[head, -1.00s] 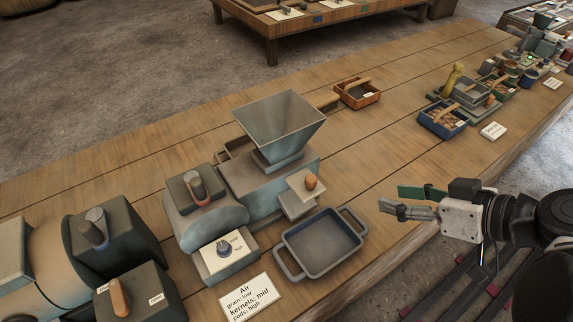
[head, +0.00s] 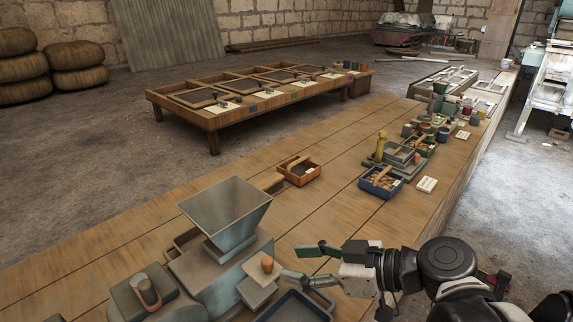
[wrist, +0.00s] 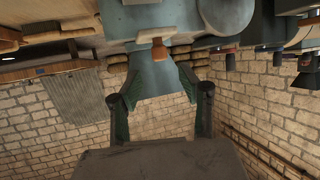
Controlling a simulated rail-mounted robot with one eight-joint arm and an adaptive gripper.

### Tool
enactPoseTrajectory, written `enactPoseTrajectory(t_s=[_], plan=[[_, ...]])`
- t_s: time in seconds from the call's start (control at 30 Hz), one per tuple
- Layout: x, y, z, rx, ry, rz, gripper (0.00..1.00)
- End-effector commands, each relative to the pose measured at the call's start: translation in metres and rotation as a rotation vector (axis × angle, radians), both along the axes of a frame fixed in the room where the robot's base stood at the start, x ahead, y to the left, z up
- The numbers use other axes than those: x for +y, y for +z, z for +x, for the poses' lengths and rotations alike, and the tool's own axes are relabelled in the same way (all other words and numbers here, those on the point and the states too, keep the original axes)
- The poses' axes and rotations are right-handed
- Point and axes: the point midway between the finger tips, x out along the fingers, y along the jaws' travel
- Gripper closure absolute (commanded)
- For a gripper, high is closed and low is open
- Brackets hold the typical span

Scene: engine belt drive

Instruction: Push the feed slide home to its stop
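The feed slide (head: 257,277) is a pale plate with an orange knob (head: 267,263). It sticks out of the right side of the grey-blue machine (head: 220,274), below its hopper (head: 226,212). My gripper (head: 301,263) is open and empty, with its green-padded fingers spread. Its tips are just right of the knob in the head view. In the wrist view the knob (wrist: 159,50) appears roughly centred beyond the spread fingers (wrist: 160,84), with no contact visible. How far the slide sits from its stop cannot be seen.
A dark tray (head: 295,308) stands below the slide, partly cut off by the frame. An orange box (head: 299,170) and a blue box (head: 381,182) stand farther along the bench. The bench between the machine and these boxes is mostly clear.

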Motion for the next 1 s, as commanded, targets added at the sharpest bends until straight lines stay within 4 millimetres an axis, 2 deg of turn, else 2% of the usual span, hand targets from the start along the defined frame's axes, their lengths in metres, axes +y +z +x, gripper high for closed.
enactPoseTrajectory(t_s=[0.5,0.7,1.0], plan=[[0.053,-0.025,0.022,0.001,0.003,0.0,0.62],[0.063,-0.029,0.027,0.0,0.001,0.0,0.62],[0.065,-0.029,0.028,0.0,-0.001,0.0,0.62]])
